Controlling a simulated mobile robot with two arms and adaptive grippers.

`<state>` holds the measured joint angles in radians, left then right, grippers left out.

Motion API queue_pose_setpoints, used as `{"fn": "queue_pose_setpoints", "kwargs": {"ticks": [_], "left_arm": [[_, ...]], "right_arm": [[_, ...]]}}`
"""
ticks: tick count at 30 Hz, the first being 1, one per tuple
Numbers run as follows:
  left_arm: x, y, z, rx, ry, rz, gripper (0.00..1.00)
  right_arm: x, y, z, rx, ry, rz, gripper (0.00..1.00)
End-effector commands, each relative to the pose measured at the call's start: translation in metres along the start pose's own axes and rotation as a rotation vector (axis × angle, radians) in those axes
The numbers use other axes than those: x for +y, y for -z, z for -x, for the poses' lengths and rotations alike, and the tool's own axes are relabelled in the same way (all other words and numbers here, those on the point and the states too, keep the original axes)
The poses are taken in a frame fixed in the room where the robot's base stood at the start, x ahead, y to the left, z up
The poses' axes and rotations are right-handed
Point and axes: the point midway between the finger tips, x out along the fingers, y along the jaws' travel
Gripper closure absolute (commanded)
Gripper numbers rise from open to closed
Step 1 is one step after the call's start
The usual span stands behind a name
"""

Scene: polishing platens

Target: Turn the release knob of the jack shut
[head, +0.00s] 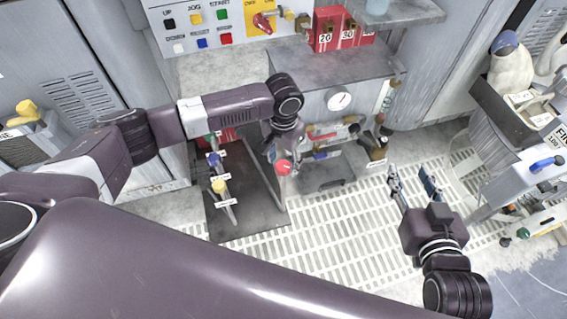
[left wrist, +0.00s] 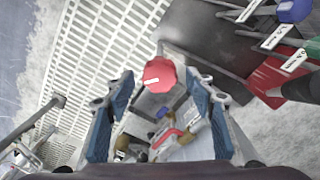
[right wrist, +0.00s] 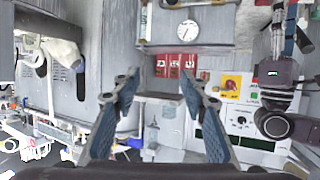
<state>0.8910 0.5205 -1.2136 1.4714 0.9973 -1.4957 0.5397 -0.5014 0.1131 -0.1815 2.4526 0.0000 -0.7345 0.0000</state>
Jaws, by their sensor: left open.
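The red knob (head: 283,167), which looks like the jack's release knob, shows low in front of the grey cabinet. In the left wrist view the same red knob (left wrist: 159,75), with a white mark on its face, lies between my left fingertips with a gap on each side. My left gripper (head: 273,150) is open, pointing down beside the knob; whether it touches cannot be told. Its blue-padded fingers also show in the left wrist view (left wrist: 159,84). My right gripper (head: 413,182) is open and empty above the grating at the right.
Blue and yellow knobs on labelled stems stand over a dark plate (head: 250,222) left of the red knob. A red-handled lever and a blue one sit close behind it. A gauge (head: 338,99) is on the cabinet. The white grating (head: 330,230) is clear in the middle.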

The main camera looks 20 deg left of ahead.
Motion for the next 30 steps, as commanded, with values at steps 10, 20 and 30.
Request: {"fn": "queue_pose_setpoints", "kwargs": {"ticks": [10, 20, 30], "left_arm": [[0.0, 0.0, -0.007, 0.0, 0.0, 0.0, 0.5], [0.0, 0.0, -0.006, 0.0, 0.0, 0.0, 0.72], [-0.001, 0.0, -0.006, 0.0, 0.001, -0.001, 0.92]], "right_arm": [[-0.002, 0.015, -0.002, 0.064, 0.004, 0.0, 0.6], [-0.002, 0.015, -0.002, 0.063, 0.003, 0.0, 0.6], [-0.002, 0.014, -0.001, 0.059, 0.003, 0.0, 0.6]]}}
